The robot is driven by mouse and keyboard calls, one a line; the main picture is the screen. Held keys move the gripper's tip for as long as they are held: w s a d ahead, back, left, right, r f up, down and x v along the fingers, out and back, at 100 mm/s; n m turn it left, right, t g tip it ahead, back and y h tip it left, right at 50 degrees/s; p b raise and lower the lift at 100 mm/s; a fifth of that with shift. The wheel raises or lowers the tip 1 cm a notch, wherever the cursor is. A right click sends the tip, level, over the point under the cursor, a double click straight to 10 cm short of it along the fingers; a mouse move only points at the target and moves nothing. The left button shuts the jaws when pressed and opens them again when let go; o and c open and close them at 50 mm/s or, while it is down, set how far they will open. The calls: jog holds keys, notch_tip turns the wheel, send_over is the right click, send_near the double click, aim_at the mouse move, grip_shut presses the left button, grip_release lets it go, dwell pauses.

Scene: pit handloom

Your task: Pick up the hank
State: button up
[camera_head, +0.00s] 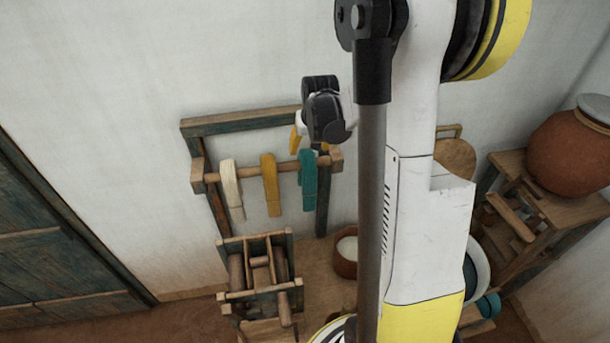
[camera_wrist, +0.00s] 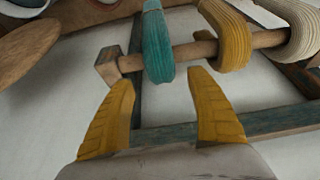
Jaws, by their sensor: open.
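Three hanks hang over a wooden peg bar: a cream hank (camera_head: 231,190) at left, a yellow hank (camera_head: 270,186) in the middle and a teal hank (camera_head: 308,181) at right. My gripper (camera_head: 308,143) is in front of the rack, just above the teal hank in the head view. In the wrist view, which shows the rack upside down, my open yellow fingers (camera_wrist: 158,77) point at the teal hank (camera_wrist: 156,48) and nothing is between them. The yellow hank (camera_wrist: 233,38) and cream hank (camera_wrist: 298,28) lie to the right there.
The blue-and-wood rack frame (camera_head: 235,123) stands against the white wall. A wooden winding device (camera_head: 260,275) stands below it, beside a brown bowl (camera_head: 346,255). A clay pot (camera_head: 568,150) sits on a wooden stand at right. My arm hides part of the middle.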

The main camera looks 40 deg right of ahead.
aim_at(308, 154)
jog(key=x, duration=0.5)
jog(key=shift+s+a+f, duration=0.1)
jog(key=shift+s+a, duration=0.1)
jog(key=shift+s, duration=0.1)
jog(key=c, duration=1.2)
